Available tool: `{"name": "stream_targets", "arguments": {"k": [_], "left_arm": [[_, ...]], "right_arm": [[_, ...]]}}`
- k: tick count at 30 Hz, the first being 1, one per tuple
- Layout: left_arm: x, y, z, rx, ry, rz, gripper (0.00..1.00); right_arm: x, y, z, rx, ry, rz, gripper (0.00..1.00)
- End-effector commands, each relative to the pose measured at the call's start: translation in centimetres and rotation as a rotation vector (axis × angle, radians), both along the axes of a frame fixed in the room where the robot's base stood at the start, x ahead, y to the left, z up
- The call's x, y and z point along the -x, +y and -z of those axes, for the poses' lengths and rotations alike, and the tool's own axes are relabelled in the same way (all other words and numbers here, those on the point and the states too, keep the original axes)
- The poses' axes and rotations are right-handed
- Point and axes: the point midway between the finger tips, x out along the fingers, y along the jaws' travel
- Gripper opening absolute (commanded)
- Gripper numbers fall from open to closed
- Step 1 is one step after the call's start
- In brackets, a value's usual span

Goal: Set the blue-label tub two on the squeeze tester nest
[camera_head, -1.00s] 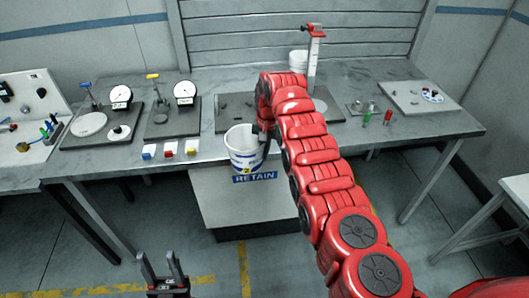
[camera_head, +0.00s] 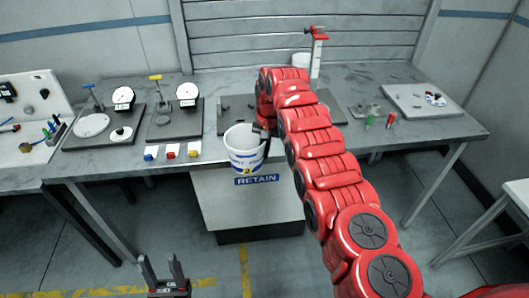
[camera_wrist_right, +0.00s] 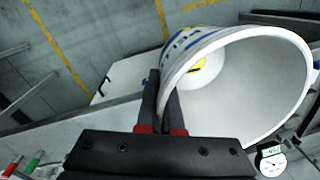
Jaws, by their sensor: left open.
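A white tub with a blue label and a yellow mark (camera_head: 244,162) hangs in front of the table's front edge, above the RETAIN box. My right gripper (camera_wrist_right: 162,103) is shut on the tub's wall at the rim; the tub's open mouth (camera_wrist_right: 250,85) shows in the right wrist view, tilted there. My left gripper (camera_head: 164,268) is open and empty, low at the front, well away from the table.
Small blue, red and yellow blocks (camera_head: 171,154) lie along the front edge. Green and red pieces (camera_head: 380,122) and a pale board (camera_head: 410,98) are right.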

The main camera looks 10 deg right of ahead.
Motion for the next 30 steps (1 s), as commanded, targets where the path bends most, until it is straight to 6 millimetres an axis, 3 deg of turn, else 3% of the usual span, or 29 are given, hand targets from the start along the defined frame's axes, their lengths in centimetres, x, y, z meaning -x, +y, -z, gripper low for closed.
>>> {"name": "stream_targets", "arguments": {"k": [30], "left_arm": [[0.0,0.0,0.7,0.000,0.000,0.000,0.50]], "right_arm": [[0.3,0.8,-1.7,-0.002,-0.001,-0.102,0.00]]}}
